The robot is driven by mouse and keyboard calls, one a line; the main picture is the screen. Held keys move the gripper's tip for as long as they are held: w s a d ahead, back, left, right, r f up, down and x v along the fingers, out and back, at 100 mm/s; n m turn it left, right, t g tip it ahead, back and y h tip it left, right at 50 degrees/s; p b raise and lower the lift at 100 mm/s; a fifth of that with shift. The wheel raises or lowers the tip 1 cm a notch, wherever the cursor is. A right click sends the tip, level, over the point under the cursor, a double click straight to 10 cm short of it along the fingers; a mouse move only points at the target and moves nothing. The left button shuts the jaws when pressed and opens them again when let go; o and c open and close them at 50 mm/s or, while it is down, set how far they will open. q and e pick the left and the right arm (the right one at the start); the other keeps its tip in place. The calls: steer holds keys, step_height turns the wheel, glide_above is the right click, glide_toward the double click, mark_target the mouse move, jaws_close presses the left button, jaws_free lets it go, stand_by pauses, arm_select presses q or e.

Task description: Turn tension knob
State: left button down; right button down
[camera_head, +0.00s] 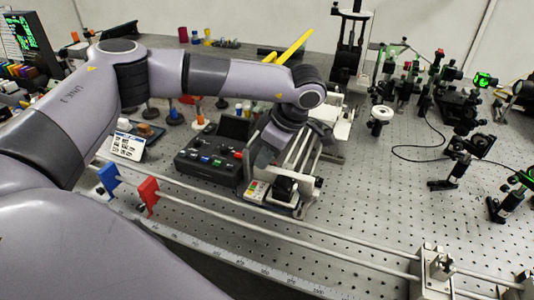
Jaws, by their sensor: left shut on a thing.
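A white and grey instrument with parallel rails (303,153) stands on the perforated bench, with a black block and a small keypad at its near end. My left arm comes in from the left and bends down at the wrist over this instrument. My left gripper (272,150) is at the instrument's left side, pointing down, and is shut on a small part there. That part is hidden by the gripper; it seems to be the tension knob, but I cannot see its shape or how far it is turned. My right gripper is not in view.
A black control box (208,158) with coloured buttons stands close left of the gripper. A blue clip (109,179) and a red clip (148,194) sit by the front rail. A round white-topped post (380,117) stands to the right. The bench's right middle is mostly clear.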

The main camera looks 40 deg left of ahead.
arm_select(q)
steer(key=shift+m, duration=0.3)
steer(key=m+b, duration=0.1)
steer(key=m+t, duration=0.1)
steer(key=m, duration=0.1)
steer(key=shift+s+f+m+t+b, duration=0.1)
steer(key=shift+s+m+t+b, duration=0.1)
steer(key=shift+m+t+b, duration=0.15)
steer(key=m+b, duration=0.1)
steer(key=m, duration=0.1)
steer(key=m+t+h+b, duration=0.1)
steer(key=m, duration=0.1)
steer(key=shift+s+m+t, duration=0.2)
steer(key=shift+m+t, duration=0.05)
steer(key=m+b, duration=0.2)
steer(key=m, duration=0.1)
steer(key=m+t+h+b, duration=0.1)
steer(key=shift+s+a+m, duration=0.15)
steer(key=shift+a+m, duration=0.1)
steer(key=shift+m, duration=0.05)
steer(key=shift+s+a+m+t+h+b, duration=0.1)
steer(key=shift+m+t+h+b, duration=0.25)
steer(key=shift+m, duration=0.75)
steer(key=shift+a+m+t+h+b, duration=0.15)
steer(key=shift+m+h+b, duration=0.4)
steer(key=shift+m, duration=0.55)
steer(key=shift+d, duration=0.1)
steer(key=c, duration=1)
jaws_free()
